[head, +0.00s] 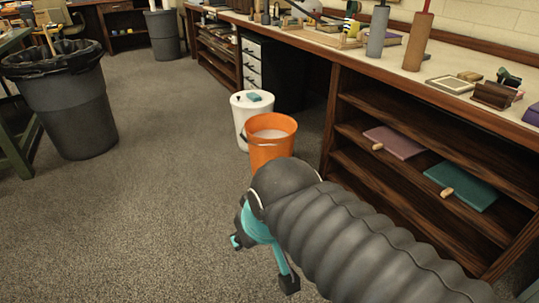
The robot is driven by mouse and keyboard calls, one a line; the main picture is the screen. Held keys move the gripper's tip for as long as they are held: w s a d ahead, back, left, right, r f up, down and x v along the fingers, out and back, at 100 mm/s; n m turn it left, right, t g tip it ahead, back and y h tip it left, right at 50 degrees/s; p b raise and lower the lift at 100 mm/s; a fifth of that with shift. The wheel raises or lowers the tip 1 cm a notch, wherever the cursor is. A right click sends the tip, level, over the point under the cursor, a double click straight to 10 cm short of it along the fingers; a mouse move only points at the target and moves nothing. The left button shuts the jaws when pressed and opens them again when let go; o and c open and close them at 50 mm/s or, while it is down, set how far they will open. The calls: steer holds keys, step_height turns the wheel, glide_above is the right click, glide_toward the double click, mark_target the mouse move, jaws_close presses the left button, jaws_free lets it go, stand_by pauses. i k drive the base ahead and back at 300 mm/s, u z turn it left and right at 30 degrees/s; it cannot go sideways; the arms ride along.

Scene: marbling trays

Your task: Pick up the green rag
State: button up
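A small teal-green folded piece (254,97), which looks like the green rag, lies on the white lid of a white bucket (240,126). It is small in the picture, so I cannot be sure it is cloth. A small dark thing lies beside it on the lid. My gripper (262,263), black and teal, hangs over the carpet at the lower middle. It is nearer to me than the bucket and well apart from it. Its two fingertips are spread, with nothing seen between them. My dark ribbed arm hides part of the floor and the lower shelves.
An orange bucket (270,150) stands just in front of the white one. A wooden shelf unit with a long counter (413,82) runs along the right, holding a teal board (462,187) and a mauve board (394,142). A grey bin (75,120) stands left. Carpet between is clear.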

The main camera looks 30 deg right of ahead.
mark_target(254, 97)
steer(key=u, duration=0.4)
steer(key=i, duration=2.45)
steer(key=z, duration=0.25)
steer(key=i, duration=1.45)
steer(key=z, duration=1.8)
steer(key=i, duration=0.9)
steer(key=z, duration=0.75)
